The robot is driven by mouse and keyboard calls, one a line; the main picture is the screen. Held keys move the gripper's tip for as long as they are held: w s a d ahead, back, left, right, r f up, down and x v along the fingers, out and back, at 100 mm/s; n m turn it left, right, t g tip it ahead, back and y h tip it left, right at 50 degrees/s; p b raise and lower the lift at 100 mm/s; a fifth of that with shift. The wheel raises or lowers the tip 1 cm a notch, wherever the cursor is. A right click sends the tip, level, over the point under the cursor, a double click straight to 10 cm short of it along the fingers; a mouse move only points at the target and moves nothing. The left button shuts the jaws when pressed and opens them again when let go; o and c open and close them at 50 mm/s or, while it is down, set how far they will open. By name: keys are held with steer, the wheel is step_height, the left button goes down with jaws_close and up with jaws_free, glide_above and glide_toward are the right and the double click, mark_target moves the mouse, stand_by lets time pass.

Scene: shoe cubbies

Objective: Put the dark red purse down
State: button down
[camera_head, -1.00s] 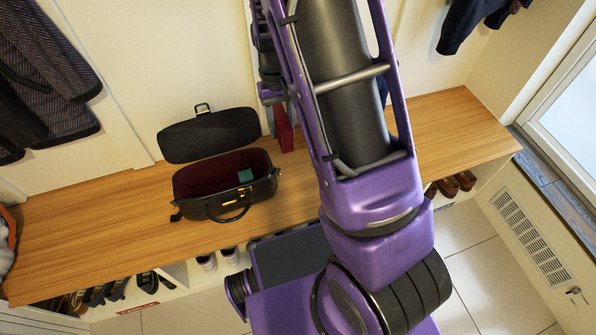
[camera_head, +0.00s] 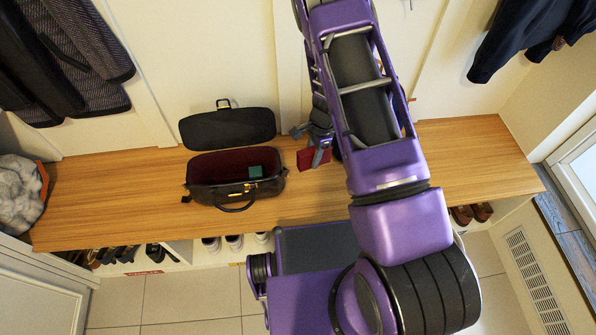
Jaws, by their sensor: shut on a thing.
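The dark red purse (camera_head: 306,160) is in my gripper (camera_head: 318,154), to the right of the open black bag and over the wooden bench. My gripper is shut on it, and the finger partly covers it. I cannot tell whether the purse touches the bench top or hangs just above it. The wooden bench (camera_head: 110,205) runs across the view with shoe cubbies below.
An open black bag (camera_head: 238,190) with dark red lining and a small teal box (camera_head: 256,172) stands left of my gripper. A grey furry item (camera_head: 18,195) lies at the bench's left end. The bench's right part (camera_head: 470,155) is clear. Coats hang above.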

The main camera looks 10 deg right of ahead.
step_height(320, 180, down, 7)
steer(key=s+d+m+t+p, duration=0.1)
steer(key=s+d+m, duration=0.15)
steer(key=m, duration=0.45)
glide_toward(314, 197)
steer(key=f, duration=0.3)
steer(key=a+f, duration=0.1)
steer(key=f, duration=0.1)
steer(key=shift+w+b, duration=0.15)
steer(key=shift+b, duration=0.15)
steer(key=shift+f, duration=0.15)
steer(key=shift+f, duration=0.15)
steer(key=shift+c, duration=2.2)
jaws_free()
step_height(314, 197, up, 12)
steer(key=d+p, duration=0.1)
steer(key=shift+s+d+r, duration=0.2)
steer(key=shift+s+d, duration=0.2)
